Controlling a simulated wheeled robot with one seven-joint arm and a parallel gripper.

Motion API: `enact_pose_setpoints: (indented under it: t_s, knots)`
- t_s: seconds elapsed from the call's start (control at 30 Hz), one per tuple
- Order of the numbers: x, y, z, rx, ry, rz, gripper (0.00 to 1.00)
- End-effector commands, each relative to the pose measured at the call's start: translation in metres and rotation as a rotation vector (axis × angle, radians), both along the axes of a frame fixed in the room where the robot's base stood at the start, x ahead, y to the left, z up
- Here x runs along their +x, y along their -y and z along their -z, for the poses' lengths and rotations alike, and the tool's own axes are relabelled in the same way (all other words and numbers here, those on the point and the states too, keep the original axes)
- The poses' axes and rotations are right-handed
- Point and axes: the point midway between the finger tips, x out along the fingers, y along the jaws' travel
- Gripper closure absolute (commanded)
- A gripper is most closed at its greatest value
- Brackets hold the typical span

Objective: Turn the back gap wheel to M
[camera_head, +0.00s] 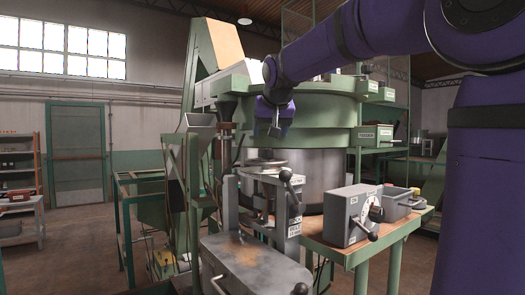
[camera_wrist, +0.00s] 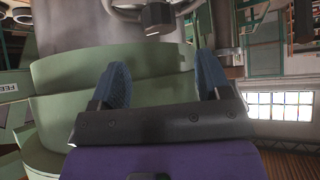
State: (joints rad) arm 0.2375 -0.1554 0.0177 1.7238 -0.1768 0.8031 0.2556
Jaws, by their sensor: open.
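My gripper (camera_head: 275,128) hangs at the end of my purple arm, in front of the big green drum (camera_head: 325,125). In the wrist view its two blue fingers (camera_wrist: 162,78) stand wide apart with nothing between them. I cannot pick out the back gap wheel or its M mark for sure. A grey machine (camera_head: 293,228) with small labels, too small to read, stands below my gripper, with a black-knobbed lever (camera_head: 286,176) on it. In the wrist view a dark round knob (camera_wrist: 158,17) shows beyond the fingers, apart from them.
A grey box with a white dial (camera_head: 352,212) and black-knobbed handle stands on a wooden-topped bench (camera_head: 348,250) at the right. A grey lidded casting (camera_head: 250,265) fills the near middle. A metal hopper (camera_head: 197,128) stands left. Open floor lies farther left.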

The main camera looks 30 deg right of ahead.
Motion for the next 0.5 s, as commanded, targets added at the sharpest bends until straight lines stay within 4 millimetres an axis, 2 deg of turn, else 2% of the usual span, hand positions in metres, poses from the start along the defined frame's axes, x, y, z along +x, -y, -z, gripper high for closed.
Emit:
enact_pose_setpoints:
  t_s: [0.3,0.5]
  knots:
    - [0.036,0.016,0.041,0.0,-0.004,0.001,0.29]
    - [0.051,0.022,0.056,-0.001,-0.002,0.0,0.29]
